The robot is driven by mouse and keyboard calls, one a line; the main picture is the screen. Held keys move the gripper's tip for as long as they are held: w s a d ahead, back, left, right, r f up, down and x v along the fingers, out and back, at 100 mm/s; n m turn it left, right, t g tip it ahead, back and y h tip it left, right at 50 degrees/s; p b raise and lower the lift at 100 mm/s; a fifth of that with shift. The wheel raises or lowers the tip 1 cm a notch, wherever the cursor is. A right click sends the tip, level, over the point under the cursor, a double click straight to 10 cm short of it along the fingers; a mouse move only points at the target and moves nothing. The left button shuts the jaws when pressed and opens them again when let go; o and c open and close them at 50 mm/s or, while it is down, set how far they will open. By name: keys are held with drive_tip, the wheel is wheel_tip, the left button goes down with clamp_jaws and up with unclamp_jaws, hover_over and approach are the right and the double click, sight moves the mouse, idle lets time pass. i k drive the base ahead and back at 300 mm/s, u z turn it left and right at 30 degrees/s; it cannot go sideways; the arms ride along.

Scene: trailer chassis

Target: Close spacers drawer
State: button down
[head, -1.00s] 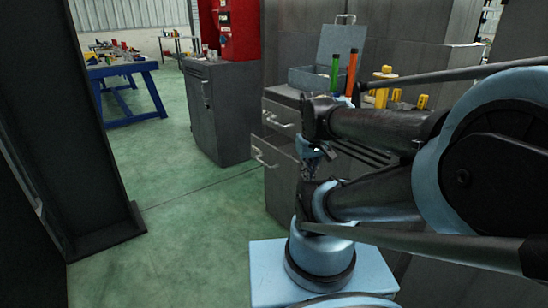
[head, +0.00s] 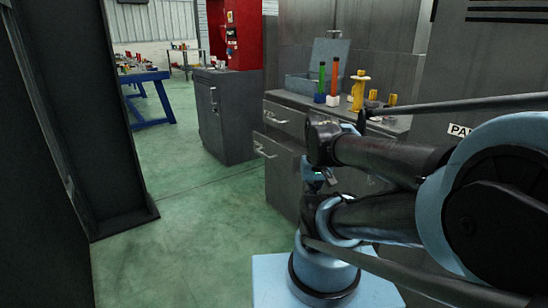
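A grey drawer cabinet (head: 285,180) stands in the middle of the head view, beyond my arm. Its upper drawer (head: 282,121) and lower drawer (head: 268,148) each have a pale bar handle on the left-facing front. The lower drawer appears to stand out a little from the cabinet. I can read no label, so I cannot tell which is the spacers drawer. My folded arm covers the right part of the cabinet. My gripper (head: 323,177) seems to be tucked among the arm links, apart from the handles; its fingers are too hidden to read.
An open grey case (head: 315,84), green and orange upright items and yellow parts (head: 360,88) are on the cabinet top. Another grey cabinet (head: 222,110) stands behind left. A dark post (head: 100,130) borders the left. Green floor (head: 200,230) between is clear.

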sight(284, 151)
drive_tip(key=k, duration=0.8)
drive_tip(key=u, duration=0.75)
drive_tip(key=i, duration=1.55)
drive_tip(key=z, duration=0.9)
